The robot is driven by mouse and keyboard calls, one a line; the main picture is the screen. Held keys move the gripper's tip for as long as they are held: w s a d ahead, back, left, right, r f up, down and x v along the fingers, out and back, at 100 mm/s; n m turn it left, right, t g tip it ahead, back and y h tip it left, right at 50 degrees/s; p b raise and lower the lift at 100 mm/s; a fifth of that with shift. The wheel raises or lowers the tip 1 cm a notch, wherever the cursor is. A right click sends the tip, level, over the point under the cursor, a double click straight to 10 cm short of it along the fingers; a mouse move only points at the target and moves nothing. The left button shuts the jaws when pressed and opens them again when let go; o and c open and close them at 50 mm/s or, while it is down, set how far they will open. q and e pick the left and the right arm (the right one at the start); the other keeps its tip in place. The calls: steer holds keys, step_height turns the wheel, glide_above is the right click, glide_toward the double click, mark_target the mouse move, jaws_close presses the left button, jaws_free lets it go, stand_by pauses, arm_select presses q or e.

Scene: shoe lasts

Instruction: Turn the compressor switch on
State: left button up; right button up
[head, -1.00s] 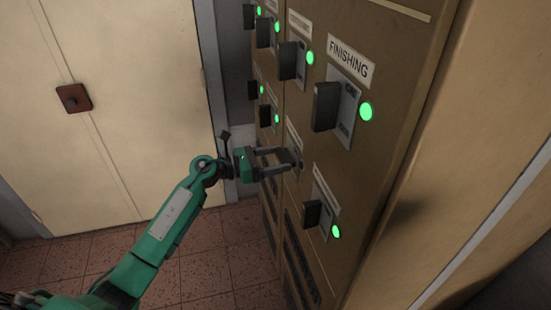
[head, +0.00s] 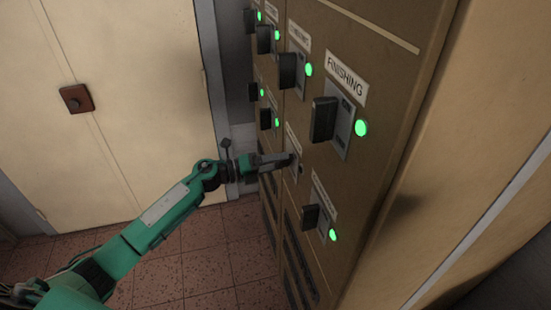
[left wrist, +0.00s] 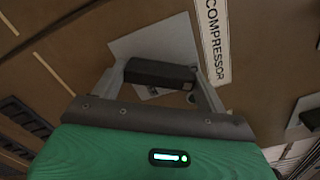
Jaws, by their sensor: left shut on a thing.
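The compressor switch has a dark block handle (left wrist: 160,73) on a pale plate (left wrist: 165,42), with the COMPRESSOR label (left wrist: 213,42) beside it in the left wrist view. My left gripper (head: 287,160) is shut on this handle, one finger at each end of it in the left wrist view. A small round lamp (left wrist: 191,98) near the handle looks dark, partly hidden by the gripper. In the head view the gripper covers most of the switch plate (head: 293,170). My right gripper is not in view.
The brown cabinet (head: 375,110) carries several other switches with lit green lamps. The FINISHING switch (head: 324,119) is above right of my gripper, another switch (head: 311,217) below right. A cream door (head: 130,130) stands left; tiled floor (head: 205,255) lies below.

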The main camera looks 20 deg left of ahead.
arm_select(q)
steer(key=shift+n+p, duration=1.45)
steer(key=shift+n, duration=1.55)
steer(key=o, duration=1)
steer(key=shift+f, duration=0.1)
